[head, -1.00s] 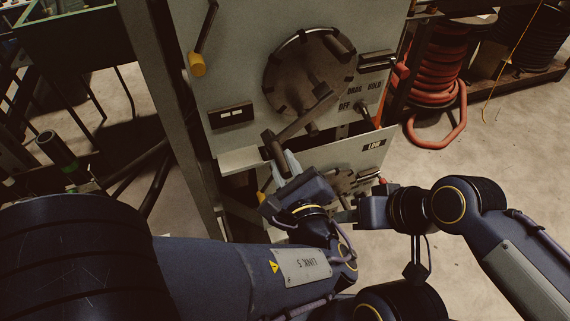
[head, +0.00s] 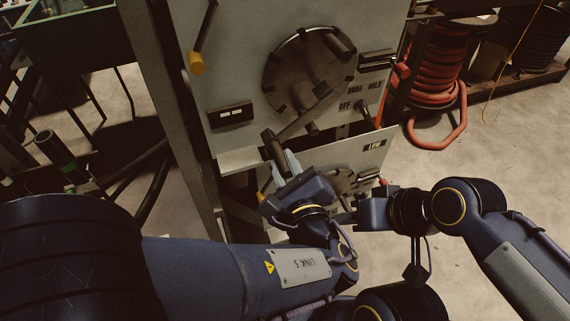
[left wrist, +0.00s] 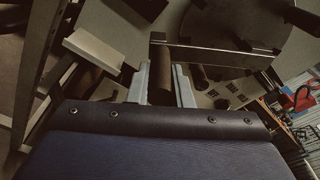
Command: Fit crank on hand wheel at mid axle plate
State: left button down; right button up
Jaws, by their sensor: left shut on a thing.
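The dark crank (head: 297,124) is a flat bar with a round handle at its lower left end. My left gripper (head: 283,162) is shut on that handle, below and left of the hand wheel. The hand wheel (head: 285,75) is a dark notched disc on the grey panel, with a knob at its upper right. The crank's far end overlaps the wheel's lower part in the head view; I cannot tell whether they touch. The left wrist view shows the handle (left wrist: 160,82) between the fingers and the bar (left wrist: 215,55) crossing before the wheel (left wrist: 235,20). My right gripper (head: 346,217) is low; its jaw state is unclear.
The panel has a yellow-tipped lever (head: 196,62), a dark label block (head: 231,115) and a red-tipped lever (head: 401,70). A lower wheel (head: 343,180) is partly hidden behind my left gripper. A red hose coil (head: 436,75) stands at right.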

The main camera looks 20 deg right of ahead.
aim_at(286, 174)
pick_arm(q)
jog(key=shift+w+a+b, duration=0.15)
jog(key=shift+w+b, duration=0.4)
jog(key=shift+w, duration=1.45)
jog(key=c, duration=1.2)
grip_release()
jog(key=shift+s, duration=0.1)
jog(key=s, duration=0.5)
jog(key=s+b, duration=0.1)
jog(key=s, duration=0.1)
jog(key=shift+s+r, duration=0.3)
jog(key=shift+r, duration=0.1)
